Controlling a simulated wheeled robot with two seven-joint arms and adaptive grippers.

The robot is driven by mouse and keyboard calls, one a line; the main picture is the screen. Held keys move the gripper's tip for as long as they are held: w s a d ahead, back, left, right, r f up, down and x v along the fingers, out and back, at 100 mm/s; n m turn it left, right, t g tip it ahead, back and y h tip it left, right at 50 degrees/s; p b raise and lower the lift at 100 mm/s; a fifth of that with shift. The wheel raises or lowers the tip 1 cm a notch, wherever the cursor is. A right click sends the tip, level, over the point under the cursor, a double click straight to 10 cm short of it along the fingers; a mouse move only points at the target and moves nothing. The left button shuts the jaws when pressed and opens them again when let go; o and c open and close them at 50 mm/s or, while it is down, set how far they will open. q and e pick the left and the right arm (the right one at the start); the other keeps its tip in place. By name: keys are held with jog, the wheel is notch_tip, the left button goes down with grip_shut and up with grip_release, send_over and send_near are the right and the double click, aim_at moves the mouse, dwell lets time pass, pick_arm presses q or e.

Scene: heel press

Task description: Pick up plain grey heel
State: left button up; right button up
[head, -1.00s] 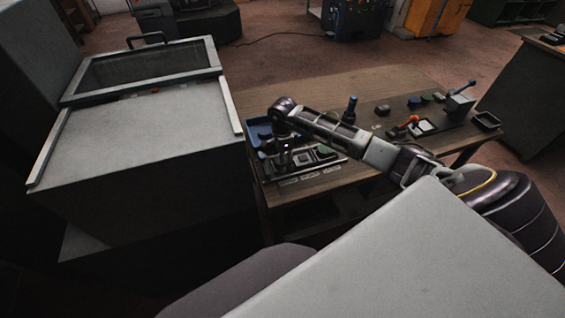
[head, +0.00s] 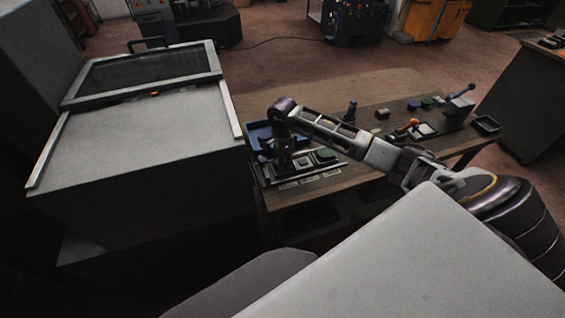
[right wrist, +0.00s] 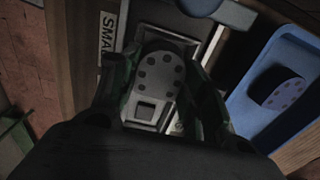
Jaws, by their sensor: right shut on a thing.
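A grey heel (right wrist: 160,82) with several dark round dots on its face is in the right wrist view, between the two fingers of my right gripper (right wrist: 160,92). The gripper is shut on it. A pale plate with a square recess shows just below it; I cannot tell whether the heel touches it. In the head view my right gripper (head: 284,165) points down at the left end of the bench, over a dark labelled rack (head: 268,179), and hides the held heel. My left gripper is not in view.
A blue tray (right wrist: 240,118) beside the rack holds a dark heel (right wrist: 279,90). A green piece (head: 325,154) sits at the rack's right. A lever device (head: 459,105) and a black tray (head: 486,124) are farther right. A large grey machine (head: 140,125) stands left.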

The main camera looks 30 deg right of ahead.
notch_tip(320, 180, up, 8)
jog(key=shift+f+b, duration=0.1)
jog(key=shift+b, duration=0.4)
jog(key=shift+r, duration=0.4)
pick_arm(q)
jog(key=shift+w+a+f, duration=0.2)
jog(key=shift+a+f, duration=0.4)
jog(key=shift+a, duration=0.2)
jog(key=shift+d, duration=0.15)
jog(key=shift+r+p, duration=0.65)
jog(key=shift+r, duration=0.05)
pick_arm(e)
notch_tip(320, 180, up, 3)
jog(key=shift+r, duration=0.1)
